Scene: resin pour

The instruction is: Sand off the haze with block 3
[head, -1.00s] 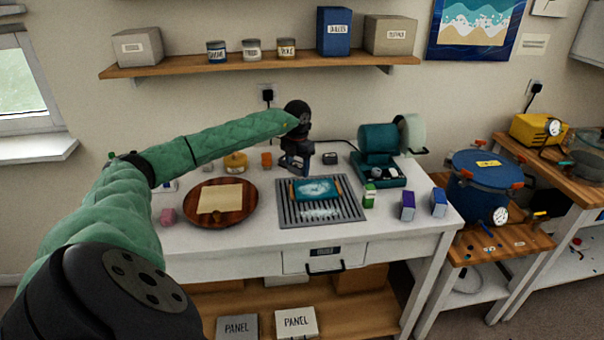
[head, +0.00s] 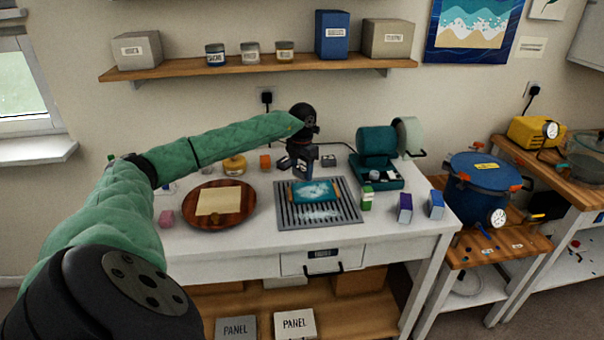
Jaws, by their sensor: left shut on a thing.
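A teal-blue panel (head: 316,190) with a whitish haze and wooden ends lies on a slatted grey grate (head: 287,217) on the white table. My left gripper (head: 302,168) points down just behind the panel, above the table. It is shut on a small bluish-grey block (head: 304,176), mostly hidden by the fingers; no number is readable on it. Upright blocks stand right of the grate: green (head: 367,198), purple (head: 405,208) and blue-violet (head: 436,205). A pink block (head: 166,218) and an orange block (head: 265,162) stand to the left. My right gripper is out of view.
A round wooden board (head: 240,219) with a tan sheet lies left of the grate. A teal machine (head: 377,148) with a pale wheel stands behind right. A blue pot (head: 483,177) is on the side stand. The table's front strip is clear.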

